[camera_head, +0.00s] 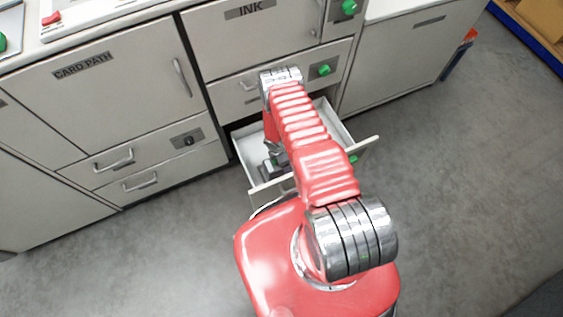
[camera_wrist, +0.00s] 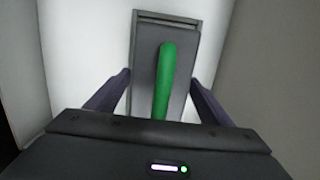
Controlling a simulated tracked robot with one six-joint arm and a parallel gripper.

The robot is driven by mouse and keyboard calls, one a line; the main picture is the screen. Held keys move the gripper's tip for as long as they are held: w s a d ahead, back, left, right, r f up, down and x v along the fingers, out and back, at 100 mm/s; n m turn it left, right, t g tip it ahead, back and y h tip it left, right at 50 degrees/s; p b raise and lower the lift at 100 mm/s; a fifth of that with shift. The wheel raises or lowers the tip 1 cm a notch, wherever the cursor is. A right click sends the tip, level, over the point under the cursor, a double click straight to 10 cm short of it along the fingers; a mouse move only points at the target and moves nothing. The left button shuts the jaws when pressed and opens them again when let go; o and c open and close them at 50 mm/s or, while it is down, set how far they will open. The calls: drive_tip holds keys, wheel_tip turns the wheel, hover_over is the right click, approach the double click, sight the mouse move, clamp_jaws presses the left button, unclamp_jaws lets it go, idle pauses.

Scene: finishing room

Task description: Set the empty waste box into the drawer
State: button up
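The drawer (camera_head: 246,141) stands pulled out below the INK cabinet, with white inner walls. My arm reaches down over it and hides part of its inside. In the wrist view the dark grey waste box (camera_wrist: 146,65) with a green handle (camera_wrist: 166,75) sits within the drawer's pale walls. My gripper (camera_wrist: 160,78) is above the box, its two fingers spread wide, one on each side of the handle and clear of it. Whether the fingertips touch the box's sides is hard to tell. In the head view my gripper (camera_head: 272,163) is small and partly hidden inside the drawer.
The CARD PATH cabinet (camera_head: 120,85) with closed drawers stands to the left. Another closed cabinet (camera_head: 400,60) is to the right. A closed drawer with a green knob (camera_head: 323,70) lies above the open one. The grey floor (camera_head: 470,190) to the right is clear.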

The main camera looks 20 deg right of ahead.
drive_tip(key=shift+o, duration=0.7)
drive_tip(key=shift+r, duration=0.1)
drive_tip(key=shift+r, duration=0.5)
drive_tip(key=shift+a+r, duration=0.25)
drive_tip(key=shift+r, duration=1.65)
drive_tip(key=shift+a+r, duration=0.2)
drive_tip(key=shift+r, duration=1.65)
drive_tip(key=shift+a+r, duration=0.25)
drive_tip(key=shift+r, duration=1.65)
